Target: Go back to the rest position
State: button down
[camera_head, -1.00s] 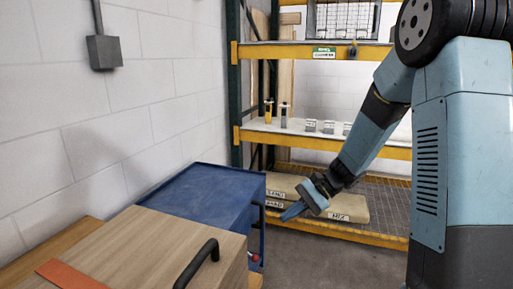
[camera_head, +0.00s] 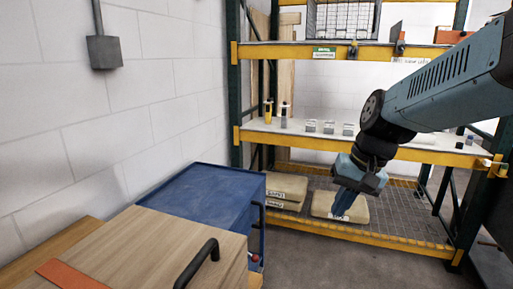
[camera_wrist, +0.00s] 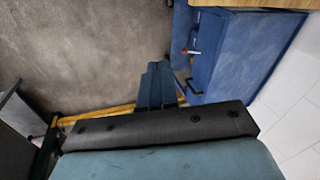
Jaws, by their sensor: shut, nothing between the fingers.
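My gripper (camera_head: 341,205) hangs at the end of my blue arm in the head view, pointing down in front of the rack's bottom shelf. Its blue fingers are together with nothing between them. In the wrist view the fingers (camera_wrist: 157,88) show as a blue block against the floor, between the yellow rack beam and the blue cart. From these views I cannot tell how far my gripper is from the sack behind it.
A rack with yellow beams (camera_head: 330,151) stands ahead, with several sacks (camera_head: 287,188) on its bottom shelf. A blue cart (camera_head: 205,195) and a wooden-topped cabinet (camera_head: 160,250) are at the left. The grey floor (camera_head: 310,262) between is clear.

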jog(key=s+d+r+n+t+h, duration=0.1)
jog(key=s+d+r+t+h, duration=0.2)
jog(key=s+d+r+t, duration=0.1)
jog(key=shift+s+d+r+n, duration=0.4)
jog(key=shift+s+d+r, duration=0.25)
jog(key=shift+s, duration=0.45)
